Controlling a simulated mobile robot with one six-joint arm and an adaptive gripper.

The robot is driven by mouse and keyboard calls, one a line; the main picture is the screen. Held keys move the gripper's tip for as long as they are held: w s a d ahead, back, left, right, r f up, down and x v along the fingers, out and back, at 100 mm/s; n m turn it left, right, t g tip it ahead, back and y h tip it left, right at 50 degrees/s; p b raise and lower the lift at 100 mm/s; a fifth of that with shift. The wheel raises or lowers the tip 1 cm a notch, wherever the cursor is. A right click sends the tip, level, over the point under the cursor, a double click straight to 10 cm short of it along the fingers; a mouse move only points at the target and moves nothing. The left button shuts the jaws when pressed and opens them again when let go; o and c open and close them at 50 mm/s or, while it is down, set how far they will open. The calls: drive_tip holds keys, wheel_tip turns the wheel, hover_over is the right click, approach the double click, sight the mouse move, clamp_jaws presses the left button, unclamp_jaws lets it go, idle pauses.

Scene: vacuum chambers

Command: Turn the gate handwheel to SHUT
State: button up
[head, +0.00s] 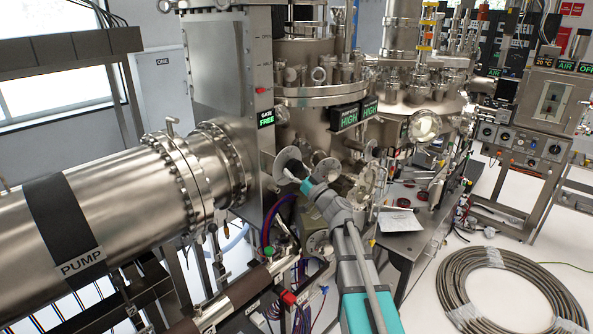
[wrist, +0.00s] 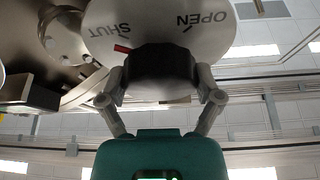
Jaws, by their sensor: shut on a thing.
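The gate handwheel's black knob (wrist: 160,68) sits between the two fingers of my gripper (wrist: 160,88) in the wrist view, with a finger against each side. Behind it is a pale round dial (wrist: 157,22), lettered SHUT at left and OPEN at right, upside down in this view. A red pointer (wrist: 122,48) sticks out from the knob's left side, close to the word SHUT. In the head view the dial (head: 286,159) shows on the gate housing (head: 228,75), and my gripper (head: 304,184) reaches it; the knob is mostly hidden there. A sign (head: 266,118) reads GATE FREE.
A large steel pipe (head: 120,205) marked PUMP runs to the left of the housing. Steel chambers (head: 318,60) with HIGH displays stand behind my arm. Cables and hoses (head: 290,310) hang below it. A coiled hose (head: 460,300) lies on the open floor at right.

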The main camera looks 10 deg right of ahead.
drive_tip(key=shift+c, duration=0.4)
drive_tip(key=shift+m+t+h, duration=0.4)
drive_tip(key=shift+m+h, duration=0.3)
drive_tip(key=shift+m, duration=0.6)
drive_tip(key=o, duration=0.9)
